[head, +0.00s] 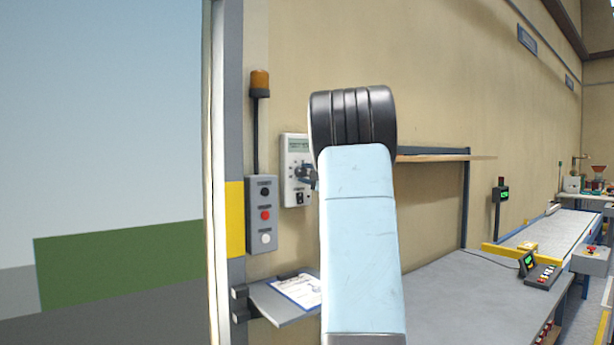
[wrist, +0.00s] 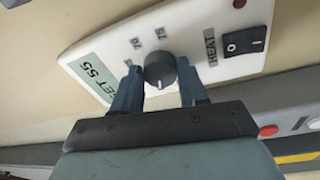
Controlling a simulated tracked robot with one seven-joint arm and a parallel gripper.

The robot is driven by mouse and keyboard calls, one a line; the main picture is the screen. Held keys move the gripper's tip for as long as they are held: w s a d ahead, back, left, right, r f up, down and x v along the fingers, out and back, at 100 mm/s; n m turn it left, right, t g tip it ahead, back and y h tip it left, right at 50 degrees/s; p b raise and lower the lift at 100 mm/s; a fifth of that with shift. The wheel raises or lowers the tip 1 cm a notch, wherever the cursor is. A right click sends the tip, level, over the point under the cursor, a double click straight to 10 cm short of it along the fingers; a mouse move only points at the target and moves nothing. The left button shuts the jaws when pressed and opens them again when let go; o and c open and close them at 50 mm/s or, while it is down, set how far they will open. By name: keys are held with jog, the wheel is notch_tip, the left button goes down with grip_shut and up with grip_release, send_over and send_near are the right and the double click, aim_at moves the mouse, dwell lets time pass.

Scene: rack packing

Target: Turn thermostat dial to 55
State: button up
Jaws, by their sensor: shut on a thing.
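The thermostat is a white wall panel (wrist: 215,50) with a round dark dial (wrist: 159,72), and its face also shows in the head view (head: 297,146). Its green-grey display (wrist: 97,76) appears tilted in the wrist view and reads "SET 55". Small printed numbers sit around the dial. My gripper (wrist: 157,80) is at the panel, with one blue-grey finger on each side of the dial, shut on it. In the head view my arm hides part of the panel's right side, and the gripper there is small and partly hidden.
A black rocker switch (wrist: 245,39) sits beside a "HEAT" label on the panel. A grey button box (head: 262,215) with an amber beacon (head: 260,82) stands to its left. Below are a small shelf with a clipboard (head: 298,290) and a grey workbench (head: 455,300).

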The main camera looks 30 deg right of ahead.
jog(key=shift+w+a+f, duration=0.1)
jog(key=shift+f, duration=0.3)
jog(key=o, duration=0.7)
jog(key=shift+c, duration=0.2)
jog(key=o, duration=0.4)
jog(key=shift+r, duration=0.25)
jog(key=s+d+f, duration=0.1)
jog(key=s, duration=1.2)
jog(key=shift+s+d+f, duration=0.15)
jog(key=shift+s+d, duration=0.2)
